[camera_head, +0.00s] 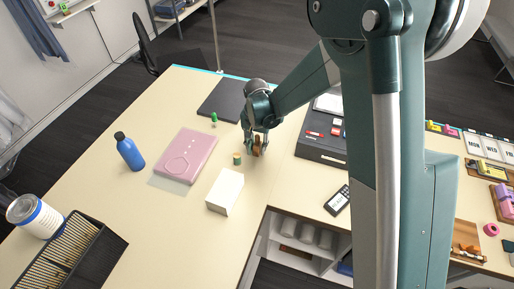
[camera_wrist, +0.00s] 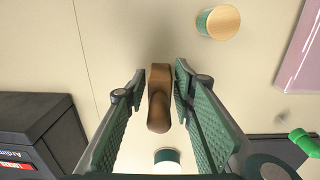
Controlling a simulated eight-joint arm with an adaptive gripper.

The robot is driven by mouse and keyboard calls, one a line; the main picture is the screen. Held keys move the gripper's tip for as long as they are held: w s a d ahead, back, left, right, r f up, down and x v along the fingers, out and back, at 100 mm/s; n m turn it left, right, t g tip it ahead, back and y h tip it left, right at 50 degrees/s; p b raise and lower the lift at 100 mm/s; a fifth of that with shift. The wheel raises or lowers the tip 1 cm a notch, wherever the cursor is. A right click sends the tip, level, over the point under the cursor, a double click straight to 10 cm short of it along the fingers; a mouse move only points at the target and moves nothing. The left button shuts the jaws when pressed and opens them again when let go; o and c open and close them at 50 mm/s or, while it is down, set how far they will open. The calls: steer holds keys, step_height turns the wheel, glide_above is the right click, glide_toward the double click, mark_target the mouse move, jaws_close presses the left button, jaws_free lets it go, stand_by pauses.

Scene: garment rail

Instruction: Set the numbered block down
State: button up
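My gripper (camera_wrist: 160,72) points down at the table, with a finger on each side of a brown wooden piece (camera_wrist: 158,98). The piece has a blocky far end and a rounded end toward the wrist camera. No number shows on it. Only narrow gaps, if any, part the fingertips from its sides, and I cannot tell whether they touch it. In the head view the brown piece (camera_head: 257,149) is at my gripper (camera_head: 254,150), low over or on the cream table (camera_head: 195,218). Its contact with the table is unclear.
A green cylinder with a tan top (camera_head: 237,158) stands just left of my gripper. A dark case (camera_head: 320,147) is at right; a dark pad (camera_head: 222,98) is behind.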

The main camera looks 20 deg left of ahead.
mark_target(258, 137)
steer(key=shift+o, duration=0.2)
steer(key=shift+r, duration=0.15)
steer(key=shift+r, duration=6.05)
steer(key=shift+d+r, duration=0.25)
steer(key=shift+d, duration=0.05)
steer(key=s+d+r+t, duration=0.1)
steer(key=s+d+r, duration=0.1)
steer(key=d+r, duration=0.5)
steer(key=s+d+r+t+y, duration=0.15)
steer(key=d+r, duration=0.25)
steer(key=d, duration=0.6)
steer(key=s+d+r+t+h, duration=0.1)
steer(key=s+d+r, duration=0.1)
steer(key=d+r, duration=0.5)
steer(key=s+d+t, duration=0.2)
steer(key=s+d, duration=0.6)
steer(key=d, duration=0.3)
steer(key=s+d+f+t, duration=0.1)
steer(key=s+d, duration=0.7)
steer(key=d, duration=0.3)
steer(key=shift+s+t, duration=0.35)
